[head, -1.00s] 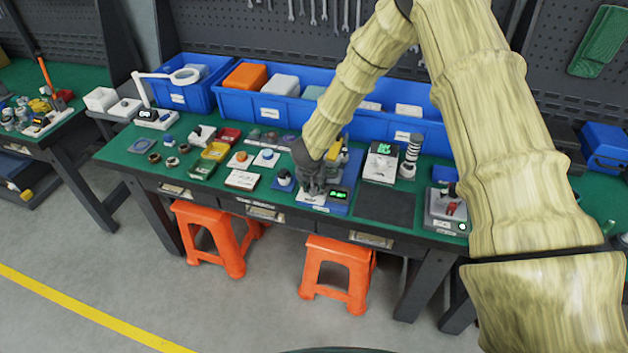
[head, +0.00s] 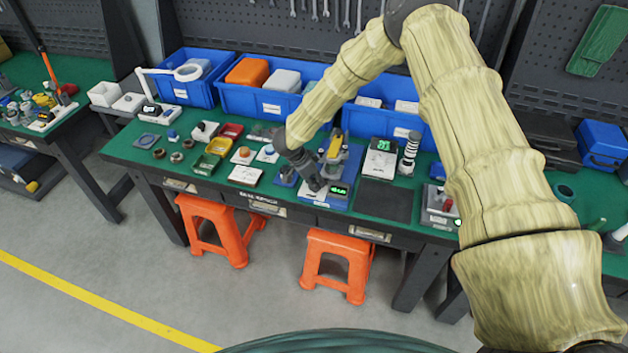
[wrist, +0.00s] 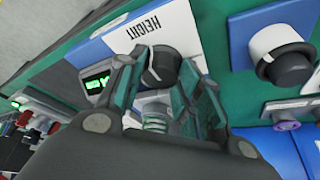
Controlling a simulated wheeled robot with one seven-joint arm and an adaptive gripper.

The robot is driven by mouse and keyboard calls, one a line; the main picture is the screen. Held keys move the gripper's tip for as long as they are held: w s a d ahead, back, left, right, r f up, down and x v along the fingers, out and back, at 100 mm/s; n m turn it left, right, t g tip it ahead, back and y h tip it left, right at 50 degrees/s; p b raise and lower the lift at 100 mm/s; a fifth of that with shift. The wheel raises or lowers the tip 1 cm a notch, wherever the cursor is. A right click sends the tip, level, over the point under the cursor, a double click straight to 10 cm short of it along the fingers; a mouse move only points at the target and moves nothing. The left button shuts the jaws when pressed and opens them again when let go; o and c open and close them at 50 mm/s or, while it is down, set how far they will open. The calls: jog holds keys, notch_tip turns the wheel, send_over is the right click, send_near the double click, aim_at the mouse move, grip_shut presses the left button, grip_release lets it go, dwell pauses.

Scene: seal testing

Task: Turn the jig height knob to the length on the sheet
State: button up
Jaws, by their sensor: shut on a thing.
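The jig is a blue-based unit with a yellow part (head: 335,147) on the bench, and its small green-lit display (head: 338,191) shows digits too small to read. In the wrist view the display (wrist: 97,85) is beside a white plate marked HEIGHT (wrist: 150,32). The dark, round height knob (wrist: 161,64) sits by that plate, between my fingers. My gripper (head: 316,186) is shut on the knob, reaching down at a tilt from the upper left, and it hides the knob in the head view. A white card with print (head: 245,174) lies left of the jig; its text is unreadable.
A second dark knob on a white body (wrist: 285,58) is close to my gripper in the wrist view. A scale-like device with a green display (head: 380,158) stands right of the jig. Blue bins (head: 262,101) line the back. A dark mat (head: 384,201) is bare.

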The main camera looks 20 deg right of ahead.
jog(key=shift+m, duration=0.6)
jog(key=o, duration=0.7)
jog(key=v, duration=1.2)
jog(key=shift+w, duration=0.25)
jog(key=shift+f, duration=0.1)
